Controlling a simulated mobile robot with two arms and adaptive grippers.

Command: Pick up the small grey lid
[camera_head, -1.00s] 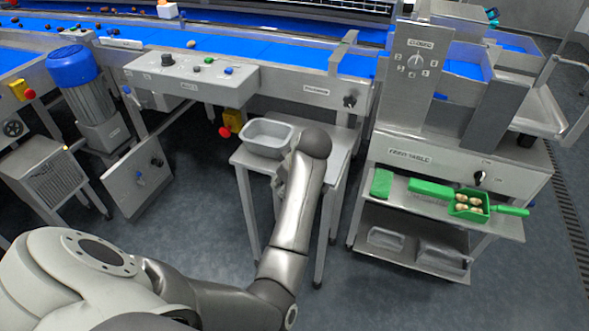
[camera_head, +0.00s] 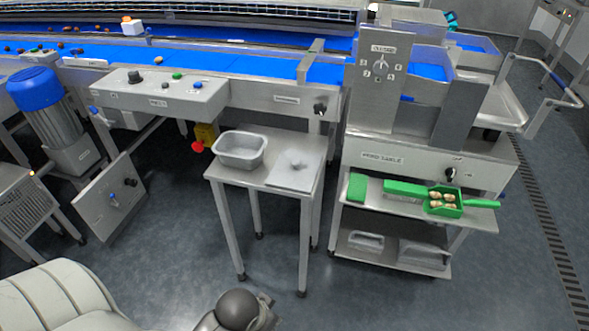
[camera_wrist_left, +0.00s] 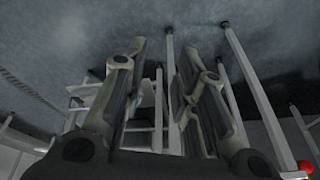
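The small grey lid (camera_head: 291,176) lies flat on the right part of a small steel table's top, its little knob upward. A grey open tub (camera_head: 241,150) stands beside it on the left. My left arm is low at the bottom of the head view, well short of the table, and its fingers cannot be made out there. In the left wrist view my left gripper (camera_wrist_left: 160,58) has its two fingers apart, with nothing between them; table legs and floor show beyond. The lid is not visible in that view. My right gripper is in neither view.
The small table (camera_head: 226,176) stands before the blue conveyor (camera_head: 190,55). At its right, a cart shelf (camera_head: 350,207) holds a green scoop (camera_head: 445,209) with dates and a green block (camera_head: 357,187). A blue motor (camera_head: 35,88) stands left. The floor in front is clear.

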